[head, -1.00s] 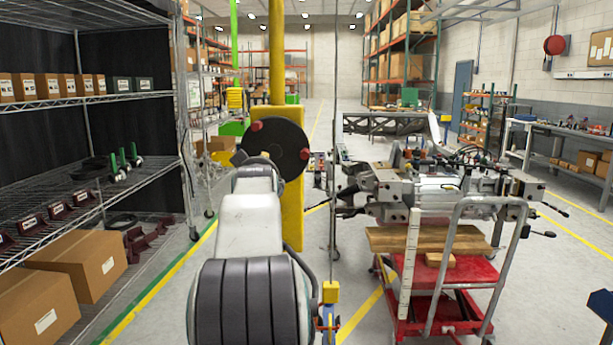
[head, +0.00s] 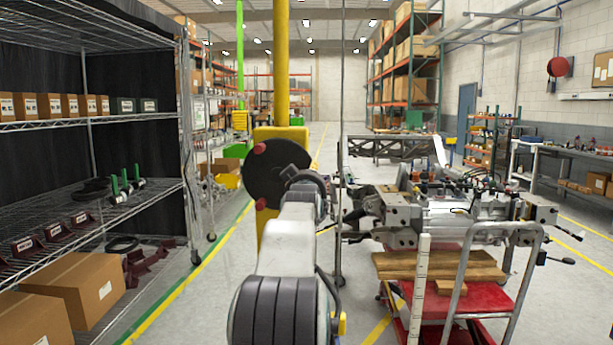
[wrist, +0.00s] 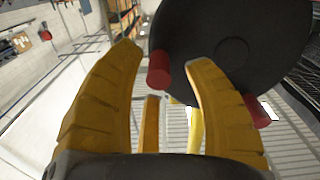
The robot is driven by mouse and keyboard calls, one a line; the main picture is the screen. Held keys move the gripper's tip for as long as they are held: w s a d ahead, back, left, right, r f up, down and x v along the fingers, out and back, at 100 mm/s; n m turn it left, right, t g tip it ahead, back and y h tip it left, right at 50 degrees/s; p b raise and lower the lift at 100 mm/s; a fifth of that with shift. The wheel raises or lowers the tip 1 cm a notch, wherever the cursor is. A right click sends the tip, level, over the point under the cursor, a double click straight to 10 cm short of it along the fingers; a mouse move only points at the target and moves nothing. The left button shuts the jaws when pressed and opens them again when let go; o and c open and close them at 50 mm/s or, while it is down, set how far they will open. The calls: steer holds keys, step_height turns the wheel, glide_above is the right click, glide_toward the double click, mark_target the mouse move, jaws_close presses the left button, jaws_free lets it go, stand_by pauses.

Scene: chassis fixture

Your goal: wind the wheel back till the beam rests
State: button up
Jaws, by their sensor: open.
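The wheel is a dark round disc (head: 265,178) with red knobs, set in front of a yellow post. One red knob (head: 260,148) shows at its upper left and another (head: 261,204) at its lower left; my wrist covers its right part. In the wrist view, my gripper (wrist: 165,55) is open, with one knob (wrist: 158,70) between its yellow fingers, nearer the left one; contact is not clear. The other knob (wrist: 257,110) lies outside the right finger. A long grey beam (head: 385,148) is behind the fixture on the right; whether it rests on anything cannot be told.
The metal fixture (head: 455,215) and a red cart (head: 480,335) with a pale handle stand close on the right. A wire shelf (head: 100,212) with boxes lines the left side. A thin upright rod (head: 339,120) stands right of the wheel. Floor is open beyond.

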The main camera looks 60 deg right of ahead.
steer(key=shift+w+d, duration=0.25)
steer(key=shift+d, duration=0.35)
steer(key=shift+o, duration=0.3)
steer(key=shift+a, duration=0.1)
jaws_close()
